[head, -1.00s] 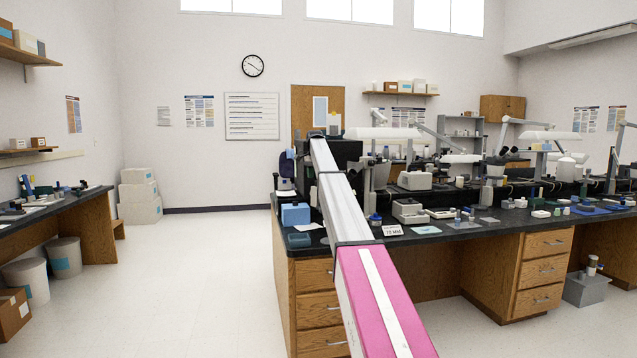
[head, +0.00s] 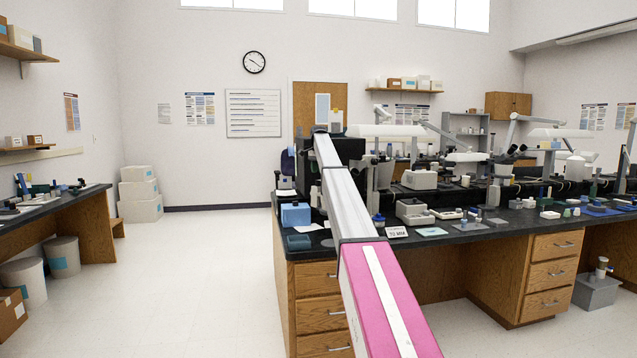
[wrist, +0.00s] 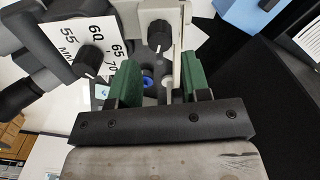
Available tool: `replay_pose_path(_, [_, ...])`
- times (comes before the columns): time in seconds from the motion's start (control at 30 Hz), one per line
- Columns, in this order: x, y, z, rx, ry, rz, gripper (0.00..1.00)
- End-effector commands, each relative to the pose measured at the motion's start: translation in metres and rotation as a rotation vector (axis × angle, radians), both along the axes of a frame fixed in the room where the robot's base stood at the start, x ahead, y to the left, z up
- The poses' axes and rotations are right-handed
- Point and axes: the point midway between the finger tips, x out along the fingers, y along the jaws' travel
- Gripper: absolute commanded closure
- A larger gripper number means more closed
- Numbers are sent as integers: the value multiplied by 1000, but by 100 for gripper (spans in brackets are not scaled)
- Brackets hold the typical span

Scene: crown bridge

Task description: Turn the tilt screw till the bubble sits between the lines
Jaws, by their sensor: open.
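My gripper (wrist: 159,66) is open in the wrist view, its two green-padded fingers apart. A small blue round part (wrist: 148,82) shows between them, near the left finger; I cannot tell whether it is touched. Beyond the fingertips is a black ridged knob with a white mark (wrist: 160,34) on a pale upright plate. A second black knob (wrist: 88,61) is to the left, beside a white number card (wrist: 70,42). I cannot tell which of these is the tilt screw. No bubble or lines can be made out. In the head view the arm reaches to the bench's left end, hiding the gripper.
The dark-topped bench (head: 462,236) carries several instruments and lamps. A blue box (head: 295,214) stands at its near left corner; a blue object also shows at the wrist view's upper right (wrist: 250,14). Open floor (head: 200,270) lies to the left.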

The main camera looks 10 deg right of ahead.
Motion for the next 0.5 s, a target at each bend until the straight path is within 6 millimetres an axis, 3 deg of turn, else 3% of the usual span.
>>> replay_pose_path(0.2, [-1,0,-40,-1,1,0,57])
replay_pose_path(0.5, [0,0,-58,0,-1,0,57])
